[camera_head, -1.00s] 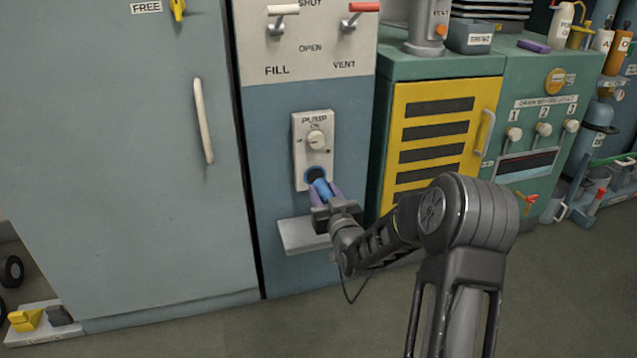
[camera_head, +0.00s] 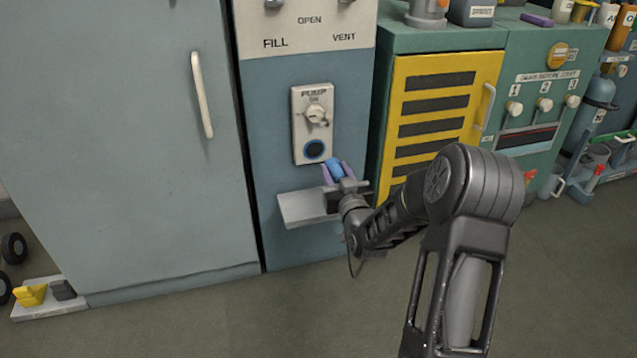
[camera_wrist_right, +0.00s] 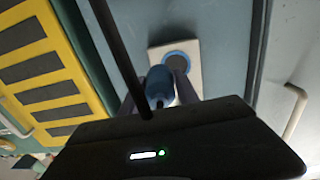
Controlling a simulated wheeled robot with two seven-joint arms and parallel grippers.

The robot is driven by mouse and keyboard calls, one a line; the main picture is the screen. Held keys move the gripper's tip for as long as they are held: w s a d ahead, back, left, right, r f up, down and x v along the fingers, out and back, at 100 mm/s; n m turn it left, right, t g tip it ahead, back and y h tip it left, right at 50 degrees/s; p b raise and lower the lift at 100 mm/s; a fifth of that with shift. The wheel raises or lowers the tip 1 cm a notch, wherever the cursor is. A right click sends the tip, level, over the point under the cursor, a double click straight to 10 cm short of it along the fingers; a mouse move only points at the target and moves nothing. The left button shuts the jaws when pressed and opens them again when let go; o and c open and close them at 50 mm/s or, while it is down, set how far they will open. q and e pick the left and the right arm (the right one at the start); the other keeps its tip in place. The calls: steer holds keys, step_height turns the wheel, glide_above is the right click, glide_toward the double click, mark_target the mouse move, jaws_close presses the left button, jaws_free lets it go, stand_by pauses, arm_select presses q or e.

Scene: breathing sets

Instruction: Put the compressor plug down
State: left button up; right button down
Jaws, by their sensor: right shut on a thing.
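The compressor plug (camera_head: 333,167) is blue and sits between the purple fingertips of my right gripper (camera_head: 338,174), which is shut on it. The plug is out of the round blue-rimmed socket (camera_head: 314,149) on the pump panel (camera_head: 299,127), just below and to the right of it. In the right wrist view the plug (camera_wrist_right: 160,84) shows between the fingers, with the socket (camera_wrist_right: 178,59) beyond it. A small light shelf (camera_head: 299,210) sticks out below the panel, under and left of the gripper. My left gripper is not in view.
A pale door with a white handle (camera_head: 202,95) stands at left. A dark cable hangs below my right wrist.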

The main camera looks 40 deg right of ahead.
steer(key=s+d+f+m+h+p, duration=0.1)
steer(key=s+d+f+h+p, duration=0.15)
steer(key=s+f+p, duration=0.75)
steer(key=s+a+r+n+y+p, duration=0.1)
steer(key=s+a+r+y, duration=0.2)
steer(key=a, duration=0.7)
step_height(320, 180, up, 3)
steer(key=shift+f+n, duration=0.1)
steer(key=shift+n, duration=0.2)
steer(key=shift+w+y, duration=0.15)
steer(key=shift+y, duration=0.1)
